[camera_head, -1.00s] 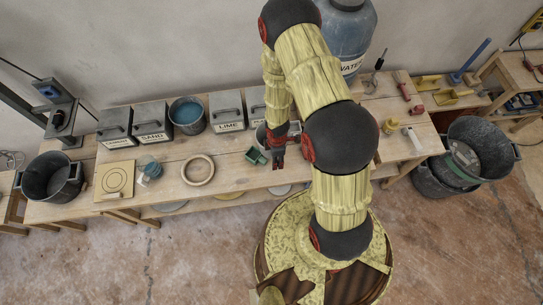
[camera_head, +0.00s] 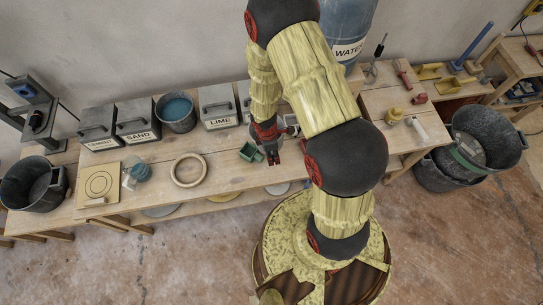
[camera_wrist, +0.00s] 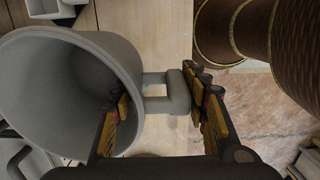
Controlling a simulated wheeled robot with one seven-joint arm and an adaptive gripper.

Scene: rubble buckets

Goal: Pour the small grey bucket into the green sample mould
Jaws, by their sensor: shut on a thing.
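The small grey bucket (camera_wrist: 72,85) fills the left of the wrist view. It has a smooth grey wall, a round open mouth and a bar handle (camera_wrist: 178,92) on its right side. My gripper (camera_wrist: 160,100) is shut on the bucket at its handle, with a yellow-padded finger on either side. The bucket's contents cannot be made out. My arm hides most of the bucket there.
The wooden bench (camera_head: 215,180) carries lidded boxes, including the lime box (camera_head: 218,106), and a blue-filled bucket (camera_head: 176,112) along its back. The water container (camera_head: 345,30) stands behind my arm.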

